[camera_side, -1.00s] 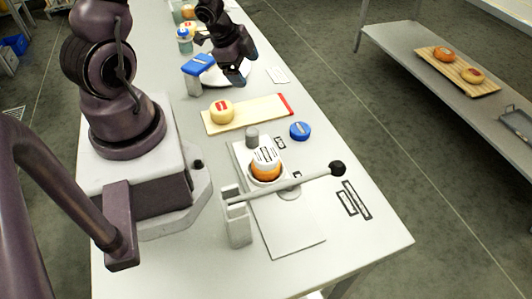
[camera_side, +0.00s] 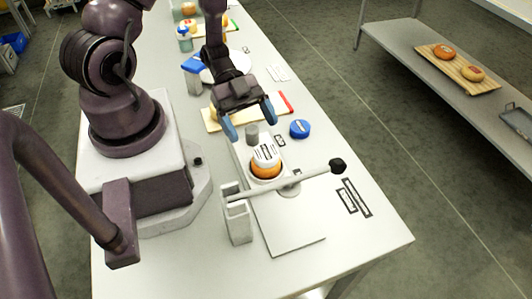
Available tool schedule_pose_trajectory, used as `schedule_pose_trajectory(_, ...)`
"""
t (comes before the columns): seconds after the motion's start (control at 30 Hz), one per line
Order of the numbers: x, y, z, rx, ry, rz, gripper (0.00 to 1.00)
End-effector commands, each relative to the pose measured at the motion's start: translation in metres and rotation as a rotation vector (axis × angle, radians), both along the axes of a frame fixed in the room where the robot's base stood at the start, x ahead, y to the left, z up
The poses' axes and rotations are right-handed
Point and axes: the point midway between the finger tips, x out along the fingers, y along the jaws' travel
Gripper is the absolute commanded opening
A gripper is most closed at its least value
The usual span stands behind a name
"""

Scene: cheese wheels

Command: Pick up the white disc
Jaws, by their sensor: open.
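A white disc (camera_side: 265,152) with dark printed lines lies on top of an orange cheese wheel (camera_side: 266,171). The wheel sits on a round white base on the grey board. My gripper (camera_side: 249,121) is open and empty, with its blue fingertips spread and pointing down toward the front. It hangs above and behind the disc, apart from it as far as I can tell. A small grey cylinder (camera_side: 252,132) stands just behind the disc, below my gripper. Another round white plate (camera_side: 236,62) lies farther back, partly hidden by my arm.
A long lever with a black knob (camera_side: 338,166) runs from a white post (camera_side: 238,222) across the front of the wheel. A blue round lid (camera_side: 300,129) lies to the right.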

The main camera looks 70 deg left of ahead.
Motion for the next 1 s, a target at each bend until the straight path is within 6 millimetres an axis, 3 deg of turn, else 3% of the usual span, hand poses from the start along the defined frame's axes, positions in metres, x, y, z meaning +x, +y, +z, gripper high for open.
schedule_pose_trajectory(0.17, 0.002, -0.011, -0.006, 0.0, 0.001, 0.0, 0.84)
schedule_pose_trajectory(0.43, 0.008, -0.044, -0.025, 0.0, 0.002, -0.001, 0.84)
schedule_pose_trajectory(0.73, 0.01, -0.049, -0.028, 0.002, -0.001, 0.0, 0.84)
schedule_pose_trajectory(0.77, 0.01, -0.049, -0.028, 0.002, -0.001, 0.0, 0.82)
schedule_pose_trajectory(0.9, 0.01, -0.049, -0.027, 0.002, 0.0, 0.001, 0.5)
schedule_pose_trajectory(1.0, 0.01, -0.049, -0.028, 0.003, 0.0, 0.001, 0.31)
